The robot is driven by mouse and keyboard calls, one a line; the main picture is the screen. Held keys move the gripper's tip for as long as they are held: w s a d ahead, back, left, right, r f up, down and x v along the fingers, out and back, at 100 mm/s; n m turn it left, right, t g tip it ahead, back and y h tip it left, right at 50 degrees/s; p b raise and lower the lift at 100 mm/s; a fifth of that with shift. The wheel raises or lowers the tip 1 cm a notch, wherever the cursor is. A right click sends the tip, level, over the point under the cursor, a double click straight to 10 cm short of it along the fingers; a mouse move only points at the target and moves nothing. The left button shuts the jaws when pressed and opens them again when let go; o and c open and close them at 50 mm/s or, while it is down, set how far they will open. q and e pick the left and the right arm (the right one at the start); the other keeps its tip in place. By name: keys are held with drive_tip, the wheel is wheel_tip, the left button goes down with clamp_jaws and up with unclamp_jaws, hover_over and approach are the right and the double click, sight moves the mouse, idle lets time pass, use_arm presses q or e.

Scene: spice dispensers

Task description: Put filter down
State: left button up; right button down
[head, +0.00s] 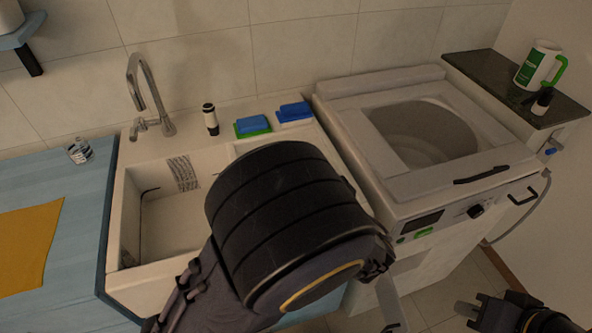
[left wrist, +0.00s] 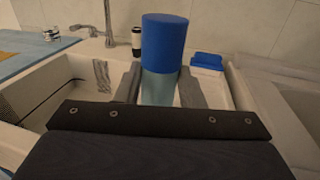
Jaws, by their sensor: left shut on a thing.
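The filter (left wrist: 165,45) is an upright cylinder with a solid blue top and a paler teal lower part. It shows in the left wrist view, above the sink's right part. My left gripper (left wrist: 160,86) has its two grey fingers on either side of the lower part and is shut on it. In the head view my own dark arm hides the left gripper and the filter. My right gripper (head: 470,313) is at the bottom right of the head view, over the floor, away from the filter; its jaw opening is unclear.
The white sink (head: 165,215) has a tap (head: 145,95) behind it. A dark bottle (head: 210,118), a green-and-blue sponge (head: 253,125) and a blue sponge (head: 294,112) stand along its back rim. A top-opening washer (head: 350,130) is right. An orange cloth (head: 28,245) lies left on blue counter.

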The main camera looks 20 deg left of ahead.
use_arm(q)
drive_tip(key=w+a+f, duration=0.1)
drive_tip(key=w+f, duration=0.5)
drive_tip(key=f, duration=0.1)
drive_tip(key=w+a+f, duration=0.1)
drive_tip(key=w+f, duration=0.2)
drive_tip(key=shift+w+a+f, duration=0.15)
drive_tip(key=shift+a+f, duration=0.1)
drive_tip(key=shift+a, duration=0.05)
drive_tip(key=shift+f, duration=0.25)
drive_tip(key=shift+f, duration=0.2)
drive_tip(key=o, duration=1)
